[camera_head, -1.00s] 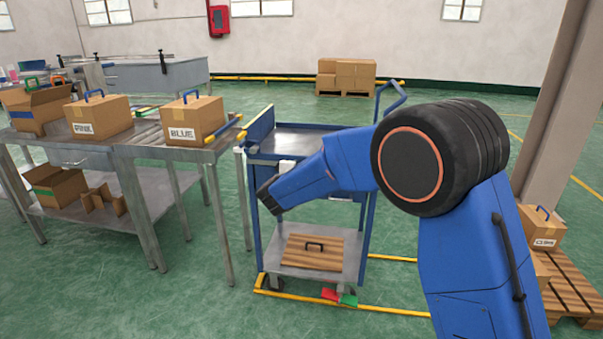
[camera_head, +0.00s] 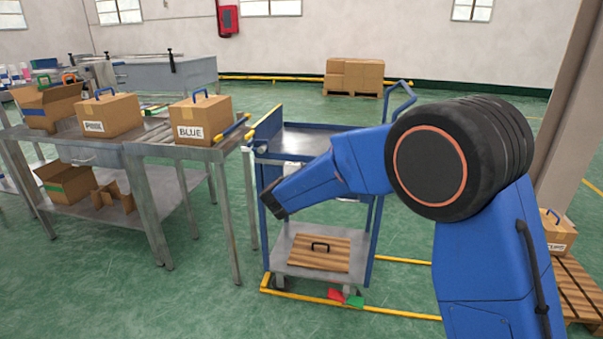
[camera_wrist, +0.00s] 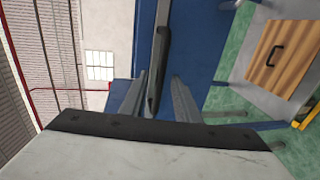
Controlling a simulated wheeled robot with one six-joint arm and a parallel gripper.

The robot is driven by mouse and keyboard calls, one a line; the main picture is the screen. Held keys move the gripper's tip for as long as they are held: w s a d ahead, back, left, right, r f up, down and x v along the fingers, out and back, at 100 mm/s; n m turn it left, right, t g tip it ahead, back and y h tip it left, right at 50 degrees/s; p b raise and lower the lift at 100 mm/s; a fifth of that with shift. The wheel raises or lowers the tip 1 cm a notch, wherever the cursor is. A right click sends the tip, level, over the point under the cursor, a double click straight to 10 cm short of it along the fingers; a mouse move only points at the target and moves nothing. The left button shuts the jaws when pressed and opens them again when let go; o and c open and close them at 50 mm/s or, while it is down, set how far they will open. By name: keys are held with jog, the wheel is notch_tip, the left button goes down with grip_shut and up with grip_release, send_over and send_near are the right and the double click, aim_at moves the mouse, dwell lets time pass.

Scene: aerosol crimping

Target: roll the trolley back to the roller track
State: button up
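The blue trolley (camera_head: 328,141) stands upright just right of the roller track bench (camera_head: 203,152), with a narrow gap between their posts. Its push handle (camera_head: 402,92) rises at the back right. A striped wooden board (camera_head: 319,253) with a black handle lies on its lower shelf; it also shows in the wrist view (camera_wrist: 278,55). My gripper (camera_head: 272,205) is at the trolley's near left side. In the wrist view my gripper's two fingers (camera_wrist: 160,76) are apart, with a dark bar (camera_wrist: 158,50) between them and visible gaps on both sides. Whether the fingers touch the trolley is hidden.
A box labelled BLUE (camera_head: 200,120) and a PINK-looking one (camera_head: 109,117) stand on the bench. A yellow floor rail (camera_head: 400,314) and red and green pedals (camera_head: 345,297) lie at the trolley's foot. A pallet (camera_head: 575,285) and pillar stand right. Green floor is clear in front.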

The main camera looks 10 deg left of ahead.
jog(key=v, duration=1.5)
jog(key=d+r+m+g+y, duration=0.1)
jog(key=d+r+m+y, duration=0.1)
jog(key=d+r, duration=0.35)
jog(key=d+r+m+g+y, duration=0.1)
jog(key=d+r+m+y, duration=0.15)
jog(key=d, duration=0.55)
jog(key=s+d+m+g, duration=0.15)
jog(key=s+d, duration=0.25)
jog(key=d, duration=0.4)
jog(key=s+d+f+m+g+h, duration=0.1)
jog(key=s+d+f+m, duration=0.3)
jog(key=s+d, duration=0.6)
jog(key=s+d+f+m+g+h, duration=0.2)
jog(key=s+d+f+m+g, duration=0.2)
jog(key=s+d, duration=0.6)
jog(key=s+d+f+m+g+h, duration=0.2)
jog(key=s+d+f+m, duration=0.2)
jog(key=s+d, duration=0.6)
jog(key=shift+s, duration=0.65)
